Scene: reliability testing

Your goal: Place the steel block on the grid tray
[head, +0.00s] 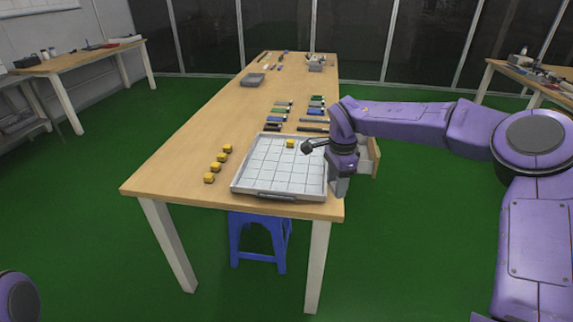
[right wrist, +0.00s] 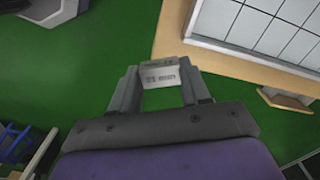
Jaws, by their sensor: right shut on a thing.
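The steel block (right wrist: 160,76) is a small silver-grey block with dark markings, held between the fingertips of my right gripper (right wrist: 162,84) in the right wrist view. In the head view my right gripper (head: 340,184) points down at the right edge of the table, beside the grid tray (head: 265,184), not over its squares. The block cannot be made out clearly there. The tray is white with a grid and a grey rim; its corner also shows in the right wrist view (right wrist: 262,30). One yellow block (head: 290,143) sits near its far edge. My left gripper is out of view.
Several yellow blocks (head: 217,167) stand in a row left of the tray on the wooden table (head: 180,163). Several dark, green and blue items (head: 288,112) lie behind the tray. A wooden piece (head: 374,158) juts out at the table's right side. A blue stool (head: 260,237) stands below.

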